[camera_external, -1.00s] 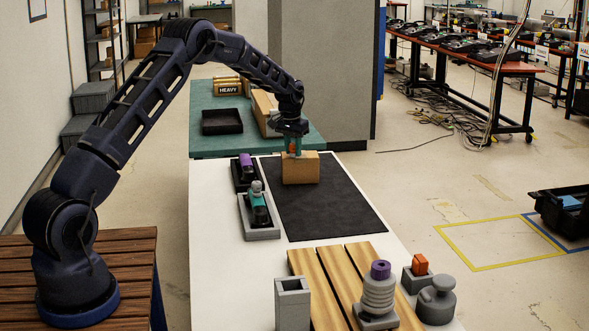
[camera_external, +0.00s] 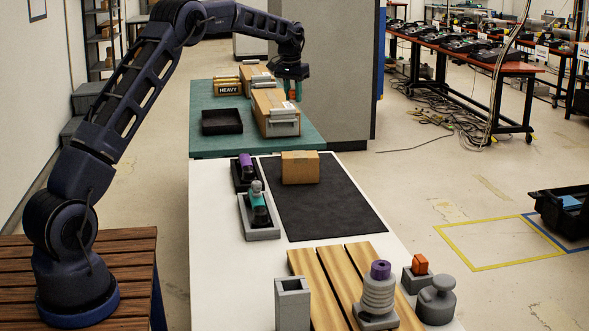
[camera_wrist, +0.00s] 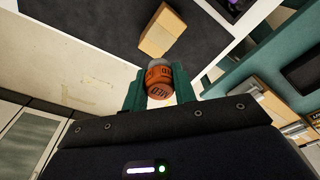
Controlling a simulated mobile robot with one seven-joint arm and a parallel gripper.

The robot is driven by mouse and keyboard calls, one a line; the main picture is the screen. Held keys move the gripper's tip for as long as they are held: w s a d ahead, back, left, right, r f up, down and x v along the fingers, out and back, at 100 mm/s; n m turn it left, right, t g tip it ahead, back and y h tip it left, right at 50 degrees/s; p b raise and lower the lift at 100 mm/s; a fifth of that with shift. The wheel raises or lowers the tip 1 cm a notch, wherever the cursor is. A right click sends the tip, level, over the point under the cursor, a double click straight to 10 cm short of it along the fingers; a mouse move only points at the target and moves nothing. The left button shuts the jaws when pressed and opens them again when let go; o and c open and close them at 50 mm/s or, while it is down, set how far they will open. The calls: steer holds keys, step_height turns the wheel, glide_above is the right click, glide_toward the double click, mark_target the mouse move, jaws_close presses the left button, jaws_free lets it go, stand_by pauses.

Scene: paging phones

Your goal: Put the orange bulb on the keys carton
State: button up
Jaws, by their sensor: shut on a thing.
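My gripper (camera_external: 292,95) is shut on an orange rounded thing (camera_wrist: 159,82), which I take for the orange bulb. It has dark lettering and a grey end, and sits between the teal fingers in the wrist view. My gripper holds it in the air, high near the grey partition. A plain brown carton (camera_external: 300,168) stands on the dark mat, below and apart from the gripper. A long carton (camera_external: 276,113) with a grey front piece and a carton marked HEAVY (camera_external: 228,86) stand on the teal table. I cannot read which carton is the keys carton.
A black tray (camera_external: 222,122) lies on the teal table (camera_external: 240,146). An orange block (camera_external: 420,264) sits in a grey holder at front right. The dark mat (camera_external: 325,210) is mostly clear.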

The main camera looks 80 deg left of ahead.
steer(key=shift+a+r, duration=0.2)
steer(key=shift+a, duration=0.25)
steer(key=a, duration=0.2)
glide_above(292, 155)
step_height(292, 155, down, 14)
steer(key=shift+s+f, duration=0.1)
steer(key=shift+f, duration=2.75)
steer(key=shift+f, duration=0.1)
steer(key=o, duration=1)
steer(key=shift+o, duration=0.2)
step_height(292, 155, up, 12)
steer(key=s, duration=0.1)
steer(key=shift+d, duration=0.45)
